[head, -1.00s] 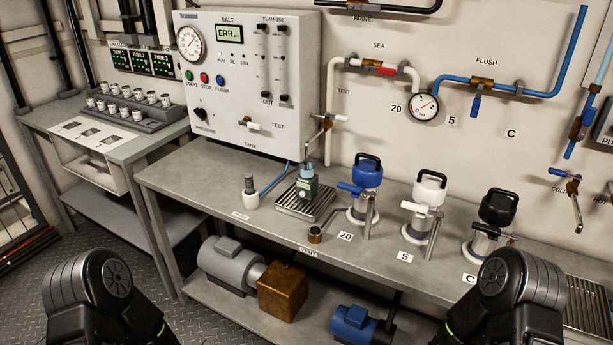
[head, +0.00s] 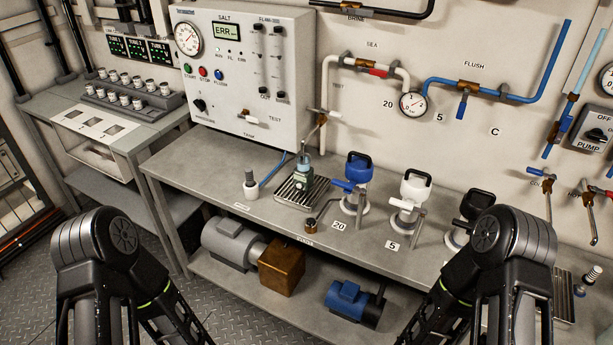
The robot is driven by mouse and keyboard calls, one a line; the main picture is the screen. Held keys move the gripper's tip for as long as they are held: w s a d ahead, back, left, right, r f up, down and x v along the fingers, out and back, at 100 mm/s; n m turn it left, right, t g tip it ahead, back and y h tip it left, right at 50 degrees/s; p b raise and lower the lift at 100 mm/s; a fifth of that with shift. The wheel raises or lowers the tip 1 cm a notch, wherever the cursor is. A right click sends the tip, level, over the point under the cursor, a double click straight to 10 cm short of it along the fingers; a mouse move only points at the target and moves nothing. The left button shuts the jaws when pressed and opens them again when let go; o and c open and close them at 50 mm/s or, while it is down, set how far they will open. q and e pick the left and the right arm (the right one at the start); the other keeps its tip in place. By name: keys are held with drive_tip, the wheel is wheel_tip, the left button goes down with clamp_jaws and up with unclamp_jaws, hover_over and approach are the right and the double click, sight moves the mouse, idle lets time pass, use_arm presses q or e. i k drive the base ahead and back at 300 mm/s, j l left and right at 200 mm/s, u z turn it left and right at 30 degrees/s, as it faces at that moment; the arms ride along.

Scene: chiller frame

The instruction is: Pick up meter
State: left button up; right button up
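A small grey-green device with a pale blue top, which looks like the meter (head: 304,181), stands upright on a slatted metal drip tray (head: 283,196) on the bench. It is below a small tap on the wall panel. Nothing of mine touches it. Black links of both my arms show at the lower left and lower right. Neither gripper's fingers are in the picture, so I cannot see their state.
The steel bench (head: 212,172) also holds a white bottle (head: 250,185), a short brass-topped fitting (head: 310,226) and blue, white and black-handled canisters (head: 355,180). A control panel (head: 270,75) stands behind. A pump motor (head: 228,242) sits on the lower shelf.

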sight(304, 174)
drive_tip(key=z, duration=0.5)
drive_tip(key=i+j+z, duration=0.1)
drive_tip(key=z, duration=0.35)
drive_tip(key=j+z, duration=0.2)
drive_tip(key=z, duration=0.3)
drive_tip(key=j+z, duration=0.1)
drive_tip(key=z, duration=0.35)
drive_tip(key=j+z, duration=0.25)
drive_tip(key=j, duration=0.2)
drive_tip(key=k+j+z, duration=0.1)
drive_tip(key=j+z, duration=0.2)
drive_tip(key=k+j+z, duration=0.1)
drive_tip(key=j+z, duration=0.15)
drive_tip(key=j, duration=0.3)
drive_tip(key=k+j+z, duration=0.15)
drive_tip(key=j+z, duration=0.15)
drive_tip(key=k+j, duration=0.15)
drive_tip(key=j, duration=0.2)
drive_tip(key=k+j, duration=0.15)
drive_tip(key=j, duration=0.25)
drive_tip(key=k+j, duration=0.2)
drive_tip(key=j, duration=0.15)
drive_tip(key=k+z, duration=0.1)
drive_tip(key=z, duration=0.25)
drive_tip(key=j+u, duration=0.3)
drive_tip(key=i+l, duration=0.05)
